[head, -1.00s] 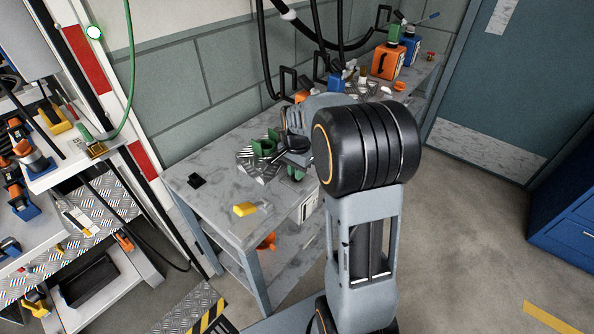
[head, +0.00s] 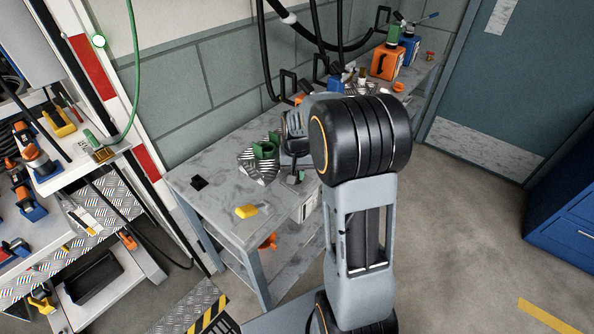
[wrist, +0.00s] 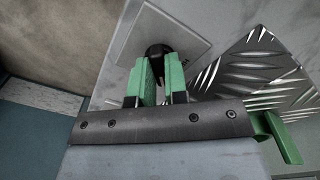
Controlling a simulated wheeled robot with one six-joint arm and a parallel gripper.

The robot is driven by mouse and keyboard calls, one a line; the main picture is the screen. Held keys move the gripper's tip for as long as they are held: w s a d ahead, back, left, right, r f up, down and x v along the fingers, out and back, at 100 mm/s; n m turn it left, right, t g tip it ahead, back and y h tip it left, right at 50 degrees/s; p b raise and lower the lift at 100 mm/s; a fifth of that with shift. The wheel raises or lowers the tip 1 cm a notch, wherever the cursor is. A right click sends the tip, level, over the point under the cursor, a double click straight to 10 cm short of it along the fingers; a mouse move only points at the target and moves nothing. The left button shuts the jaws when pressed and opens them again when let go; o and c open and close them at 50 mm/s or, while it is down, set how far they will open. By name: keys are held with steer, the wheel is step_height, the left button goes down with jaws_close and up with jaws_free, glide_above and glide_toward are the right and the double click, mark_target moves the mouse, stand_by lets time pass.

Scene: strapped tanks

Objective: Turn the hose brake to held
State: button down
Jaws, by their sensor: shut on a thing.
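My gripper (wrist: 159,70) has two green fingers, which are shut on a small dark knob (wrist: 157,50) in the wrist view. The knob stands on a square grey plate (wrist: 180,28) and is probably the hose brake; its setting cannot be read. In the head view my gripper (head: 298,177) points down at the near edge of the grey bench (head: 218,209), and my arm hides most of the knob's surroundings.
Black hoses (head: 264,50) hang behind, and an orange tank (head: 387,62) stands at the back.

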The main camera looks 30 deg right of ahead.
steer(key=n+p, duration=0.1)
steer(key=n, duration=0.3)
steer(key=shift+r+n, duration=0.1)
steer(key=shift+n, duration=0.2)
steer(key=n+p, duration=0.1)
steer(key=n, duration=0.3)
steer(key=shift+n, duration=0.6)
steer(key=c, duration=1.1)
jaws_free()
steer(key=shift+c, duration=0.2)
step_height(320, 180, up, 14)
steer(key=p, duration=0.1)
